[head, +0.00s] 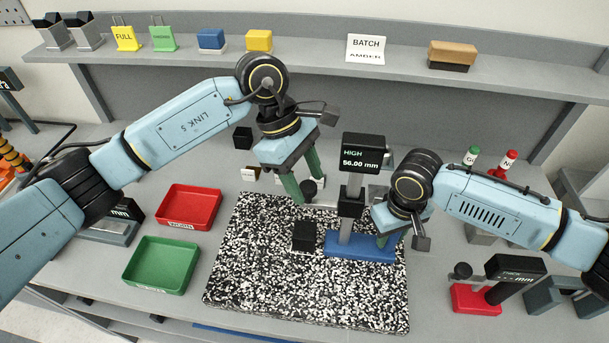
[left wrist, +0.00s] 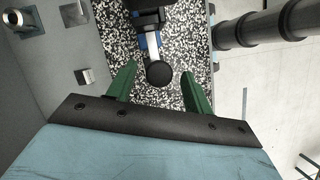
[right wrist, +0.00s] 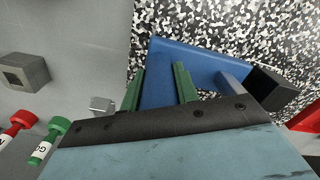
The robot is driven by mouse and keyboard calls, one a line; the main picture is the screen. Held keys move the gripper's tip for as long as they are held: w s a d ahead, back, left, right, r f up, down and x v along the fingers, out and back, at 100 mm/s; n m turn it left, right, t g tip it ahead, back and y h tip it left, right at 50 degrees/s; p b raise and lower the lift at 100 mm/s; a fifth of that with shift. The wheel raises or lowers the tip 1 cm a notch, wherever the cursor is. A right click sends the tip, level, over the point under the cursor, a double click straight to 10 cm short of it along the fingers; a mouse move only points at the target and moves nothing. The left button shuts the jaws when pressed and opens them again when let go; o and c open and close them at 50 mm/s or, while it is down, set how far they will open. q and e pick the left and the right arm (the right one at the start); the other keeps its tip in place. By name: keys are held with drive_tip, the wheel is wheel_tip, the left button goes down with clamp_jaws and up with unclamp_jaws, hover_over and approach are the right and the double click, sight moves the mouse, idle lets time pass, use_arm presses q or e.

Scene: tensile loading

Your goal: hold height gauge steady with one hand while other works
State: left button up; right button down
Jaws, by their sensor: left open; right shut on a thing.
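The height gauge stands upright on the speckled mat (head: 240,275), with a blue base (head: 350,249), a grey column and a black display (head: 363,155) reading "HIGH 56.00 mm". My right gripper (head: 388,238) is shut on the right end of the blue base; in the right wrist view its green fingers straddle the base (right wrist: 195,62). My left gripper (head: 305,190) is open above the mat, left of the column. A round black knob (left wrist: 159,74) on the gauge's arm lies between and just beyond its fingertips in the left wrist view. A black block (head: 304,236) sits on the mat left of the base.
A red tray (head: 189,207) and a green tray (head: 162,264) stand left of the mat. A red-based thickness gauge (head: 476,299) and red and green capped bottles are at right. A shelf behind holds several blocks and signs. The front of the mat is clear.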

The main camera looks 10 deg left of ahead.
use_arm(q)
drive_tip(key=v, duration=1.2)
use_arm(e)
drive_tip(key=shift+a, duration=0.1)
drive_tip(key=c, duration=1)
unclamp_jaws()
drive_tip(key=shift+o, duration=0.2)
drive_tip(key=shift+r, duration=0.1)
wheel_tip(320, 180, up, 12)
drive_tip(key=shift+f, duration=0.1)
